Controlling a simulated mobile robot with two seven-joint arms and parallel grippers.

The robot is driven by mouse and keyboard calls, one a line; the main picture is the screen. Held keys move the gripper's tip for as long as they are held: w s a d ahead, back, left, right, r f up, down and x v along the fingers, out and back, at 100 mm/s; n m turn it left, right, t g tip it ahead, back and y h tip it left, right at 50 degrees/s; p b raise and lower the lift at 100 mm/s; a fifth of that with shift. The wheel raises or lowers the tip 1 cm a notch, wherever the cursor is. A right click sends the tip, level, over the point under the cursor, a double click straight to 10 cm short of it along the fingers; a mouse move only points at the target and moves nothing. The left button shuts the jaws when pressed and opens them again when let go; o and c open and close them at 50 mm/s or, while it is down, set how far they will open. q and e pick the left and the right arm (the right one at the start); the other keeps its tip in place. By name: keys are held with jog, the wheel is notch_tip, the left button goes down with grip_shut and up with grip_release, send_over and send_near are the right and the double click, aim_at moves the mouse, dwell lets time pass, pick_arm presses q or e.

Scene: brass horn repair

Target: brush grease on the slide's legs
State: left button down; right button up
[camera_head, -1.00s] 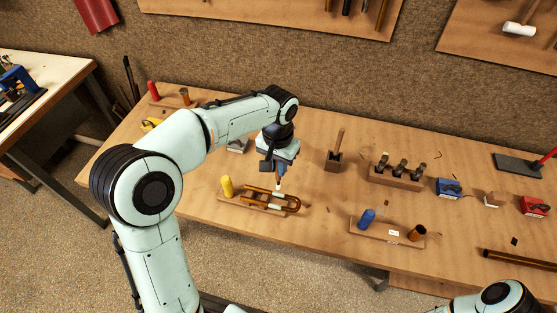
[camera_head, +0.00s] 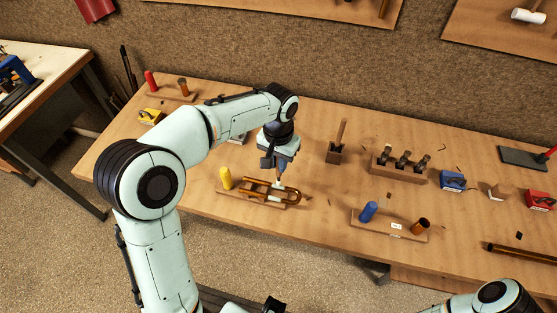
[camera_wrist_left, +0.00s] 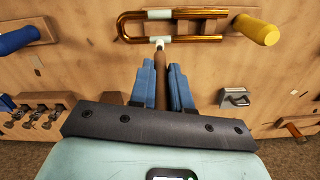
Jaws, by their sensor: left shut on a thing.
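The slide (camera_head: 290,192) is a U-shaped brass tube lying on a wooden board, its bend to the right in the head view. In the left wrist view the slide (camera_wrist_left: 126,24) has its bend at the left, with a whitish band on each leg. My left gripper (camera_wrist_left: 165,78) is shut on the brown handle of a brush (camera_wrist_left: 160,62), which points down at the slide. The brush's pale tip is at the nearer leg in the wrist view; I cannot tell whether it touches. The left gripper (camera_head: 279,165) is above the slide. My right gripper is out of view.
A yellow handle (camera_head: 226,178) stands by the slide's left end. A wooden block (camera_head: 335,155) with an upright stick, a rack of several small parts (camera_head: 398,174) and a board with a blue handle (camera_head: 369,211) stand to the right. Bare tabletop lies between them.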

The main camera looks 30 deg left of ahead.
pick_arm(q)
jog(key=shift+f, duration=0.6)
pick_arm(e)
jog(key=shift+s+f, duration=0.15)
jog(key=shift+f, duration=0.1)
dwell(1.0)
pick_arm(q)
jog(key=shift+r, duration=0.1)
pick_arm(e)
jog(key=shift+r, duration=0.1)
pick_arm(q)
jog(key=shift+r+p, duration=0.65)
jog(key=shift+r, duration=0.7)
jog(key=shift+r+p, duration=1.15)
jog(key=shift+r, duration=1)
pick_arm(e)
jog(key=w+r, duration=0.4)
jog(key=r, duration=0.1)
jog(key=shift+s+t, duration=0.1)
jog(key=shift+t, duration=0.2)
